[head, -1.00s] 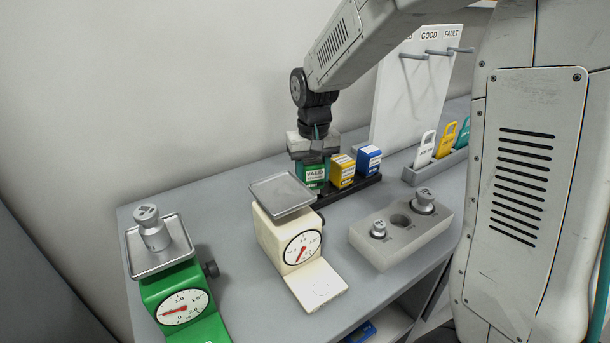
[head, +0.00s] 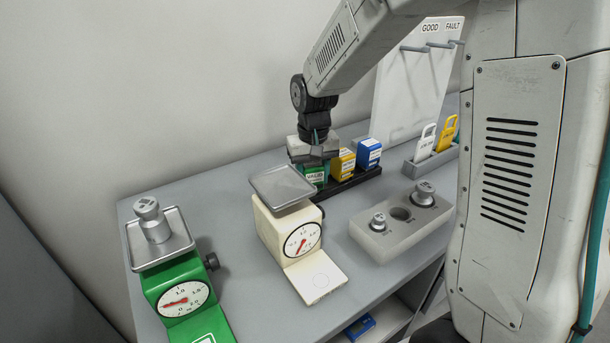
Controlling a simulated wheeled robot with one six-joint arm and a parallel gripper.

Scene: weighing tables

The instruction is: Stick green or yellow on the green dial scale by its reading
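The green dial scale (head: 172,275) stands at the table's left. A grey weight (head: 152,222) sits on its pan (head: 133,250). The red needle on its white dial (head: 184,299) points left and slightly down; the exact figure is too small to read. My gripper (head: 313,160) points down over the green block (head: 314,177) labelled VALID, in the dark rack (head: 350,184). It covers the block's top, and I cannot tell whether the fingers are closed on it. The yellow block (head: 342,164) stands in the rack to the right, beside a blue block (head: 369,153).
A cream dial scale (head: 275,226) with an empty pan stands mid-table. A grey weight holder (head: 385,242) with two weights is right of it. Behind stand a tag tray (head: 411,170) and a white peg board (head: 395,115). A blue item (head: 360,326) lies on the lower shelf.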

